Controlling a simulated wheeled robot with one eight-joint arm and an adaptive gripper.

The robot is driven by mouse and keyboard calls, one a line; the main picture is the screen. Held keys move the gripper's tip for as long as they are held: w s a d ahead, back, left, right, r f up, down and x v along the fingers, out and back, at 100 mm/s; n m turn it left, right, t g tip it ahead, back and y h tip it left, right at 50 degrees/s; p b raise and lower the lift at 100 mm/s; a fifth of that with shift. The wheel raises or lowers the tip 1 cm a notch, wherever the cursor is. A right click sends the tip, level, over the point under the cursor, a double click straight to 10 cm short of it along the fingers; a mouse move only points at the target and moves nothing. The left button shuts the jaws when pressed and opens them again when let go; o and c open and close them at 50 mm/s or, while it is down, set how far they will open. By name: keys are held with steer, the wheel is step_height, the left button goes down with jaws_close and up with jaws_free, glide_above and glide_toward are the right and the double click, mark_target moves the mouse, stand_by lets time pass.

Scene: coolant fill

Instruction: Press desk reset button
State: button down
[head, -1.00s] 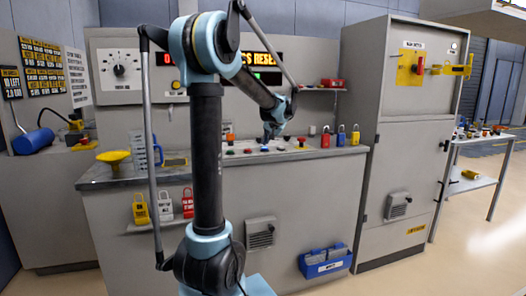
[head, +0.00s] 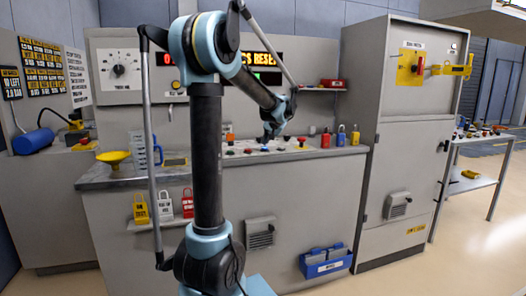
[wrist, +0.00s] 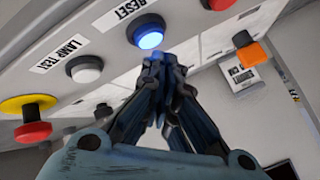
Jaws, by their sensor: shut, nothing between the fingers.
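The reset button (wrist: 149,36) is a round blue-lit button in a dark ring, under a label reading RESET (wrist: 130,9). It sits on the grey desk panel and shows small and blue in the head view (head: 265,149). My gripper (wrist: 163,62) is shut and empty. In the wrist view its fingertips lie just below the blue button's lower edge. I cannot tell whether they touch it. In the head view my gripper (head: 270,136) hangs just above the desk panel at the button.
A white lamp test button (wrist: 84,69) and a red mushroom button (wrist: 33,131) on a yellow base lie left of the reset button. Padlocks (head: 340,135) stand at the desk's right end.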

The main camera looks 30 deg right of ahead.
mark_target(266, 148)
steer(key=shift+s+f, duration=0.1)
steer(key=shift+f, duration=0.75)
stand_by(1.1)
steer(key=shift+r, duration=0.9)
steer(key=shift+r, duration=0.1)
steer(key=shift+r, duration=2.4)
